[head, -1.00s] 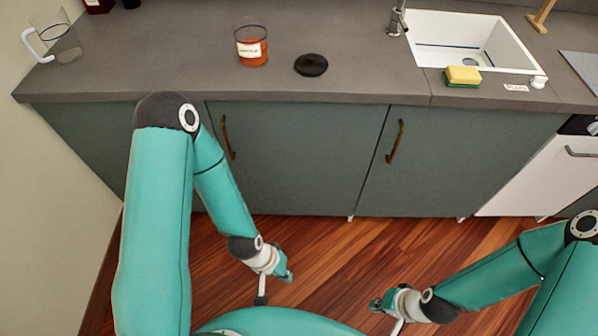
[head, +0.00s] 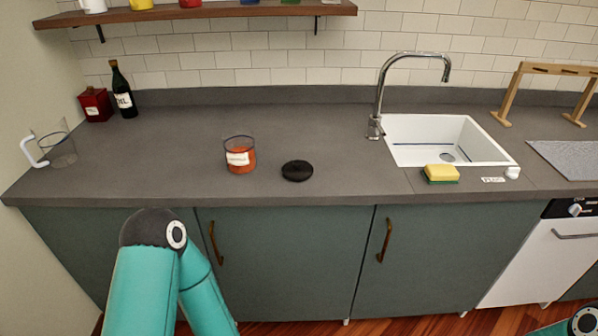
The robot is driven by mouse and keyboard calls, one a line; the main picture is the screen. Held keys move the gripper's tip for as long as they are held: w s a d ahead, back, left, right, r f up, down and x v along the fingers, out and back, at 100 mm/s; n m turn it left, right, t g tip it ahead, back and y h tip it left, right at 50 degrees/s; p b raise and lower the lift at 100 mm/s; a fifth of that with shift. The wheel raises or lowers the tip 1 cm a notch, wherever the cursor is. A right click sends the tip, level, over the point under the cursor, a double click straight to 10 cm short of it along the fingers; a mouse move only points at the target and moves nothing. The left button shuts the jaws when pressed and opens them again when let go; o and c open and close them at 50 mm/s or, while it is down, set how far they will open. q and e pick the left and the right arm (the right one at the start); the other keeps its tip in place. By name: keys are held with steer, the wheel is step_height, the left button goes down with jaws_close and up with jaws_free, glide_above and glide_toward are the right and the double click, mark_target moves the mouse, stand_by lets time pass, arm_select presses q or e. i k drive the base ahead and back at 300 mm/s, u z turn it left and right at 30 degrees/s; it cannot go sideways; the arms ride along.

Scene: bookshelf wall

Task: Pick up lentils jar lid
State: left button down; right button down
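A black round lid (head: 297,171) lies flat on the grey counter, a little right of the jar and apart from it. The jar (head: 240,155) is clear, with orange-red contents and a white label too small to read surely; its top looks open. My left arm shows at the bottom left, below the counter's front edge, but its gripper is out of the picture. Only a bit of my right arm shows in the bottom right corner; its gripper is also out of the picture.
A clear pitcher (head: 57,148), a red box (head: 96,104) and a dark bottle (head: 123,91) stand at the left. A sponge (head: 441,174) sits before the sink (head: 500,151) with its tall faucet (head: 378,100). A wall shelf (head: 200,12) hangs above. Counter around the lid is clear.

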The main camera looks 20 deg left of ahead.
mark_target(297, 171)
steer(key=z, duration=1.85)
steer(key=i, duration=0.1)
steer(key=u, duration=3.4)
steer(key=i, duration=0.75)
steer(key=z, duration=0.5)
